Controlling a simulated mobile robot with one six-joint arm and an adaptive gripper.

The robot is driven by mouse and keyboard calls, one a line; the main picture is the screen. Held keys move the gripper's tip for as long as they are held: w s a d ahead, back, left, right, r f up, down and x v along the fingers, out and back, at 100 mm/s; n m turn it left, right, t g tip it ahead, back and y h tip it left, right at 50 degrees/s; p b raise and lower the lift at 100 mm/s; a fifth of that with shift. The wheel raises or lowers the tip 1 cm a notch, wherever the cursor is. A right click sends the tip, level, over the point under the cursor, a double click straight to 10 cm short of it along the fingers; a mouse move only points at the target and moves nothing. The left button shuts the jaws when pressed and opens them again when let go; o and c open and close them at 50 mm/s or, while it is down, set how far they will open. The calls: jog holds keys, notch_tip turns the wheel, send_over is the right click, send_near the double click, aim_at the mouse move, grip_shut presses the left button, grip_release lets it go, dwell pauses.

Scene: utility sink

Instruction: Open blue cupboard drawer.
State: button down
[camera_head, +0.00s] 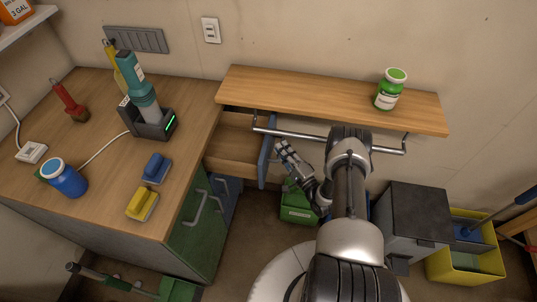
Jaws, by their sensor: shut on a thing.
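The blue cupboard drawer (235,150) is pulled out from under the wooden counter, and its wooden inside shows and looks empty. Its blue front (266,160) faces right, seen nearly edge-on. The blue cupboard door (226,196) is below, partly hidden by the counter and drawer. My gripper (279,148) is at the outer side of the blue front, shut on the drawer's handle. The handle itself is mostly hidden by the fingers and the drawer front.
A wooden shelf (310,98) with a rail (300,134) beneath it is close above the drawer and my arm. A green jar (390,90) stands on it. A green crate (298,206), grey bin (413,215) and yellow bin (468,255) stand on the floor.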

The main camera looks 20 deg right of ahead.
jog(key=shift+s+d, duration=0.4)
jog(key=shift+d, duration=0.2)
jog(key=shift+s+d, duration=0.35)
jog(key=shift+d, duration=0.25)
jog(key=c, duration=1.7)
grip_release()
jog(key=shift+o, duration=0.2)
jog(key=s+d+f, duration=0.1)
jog(key=s, duration=1.1)
jog(key=shift+d+f, duration=0.3)
jog(key=shift+d, duration=0.05)
jog(key=shift+w, duration=0.1)
